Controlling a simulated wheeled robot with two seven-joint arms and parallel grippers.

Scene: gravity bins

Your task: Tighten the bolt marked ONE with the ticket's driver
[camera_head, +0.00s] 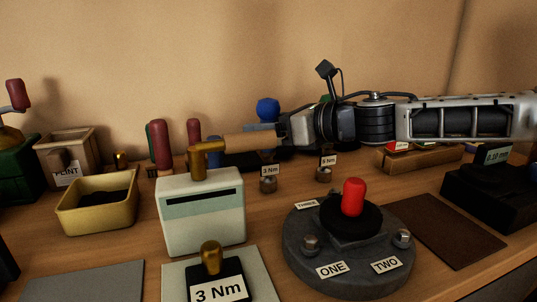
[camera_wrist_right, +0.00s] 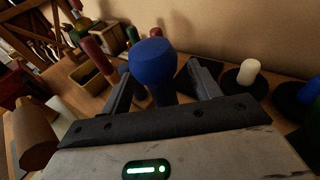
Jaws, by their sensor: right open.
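A round grey fixture (camera_head: 300,262) stands front right with a red-topped knob (camera_head: 353,197) at its centre. Bolt ONE (camera_head: 311,244) sits beside the ONE label (camera_head: 332,269); bolt TWO (camera_head: 402,238) is to its right. A card reading 3 Nm (camera_head: 219,289) is on a black block at the front. My right gripper (camera_head: 284,135) is open at the back. In the wrist view a blue knob (camera_wrist_right: 152,62) shows between its fingers (camera_wrist_right: 163,88); contact is unclear. My left gripper is not seen.
A pale box (camera_head: 205,235) with a wooden-handled brass lever (camera_head: 250,143) stands before my right gripper. A yellow bin (camera_head: 95,217) and red-handled tools (camera_head: 160,145) are left of it. A dark brown mat (camera_head: 445,230) lies clear at right.

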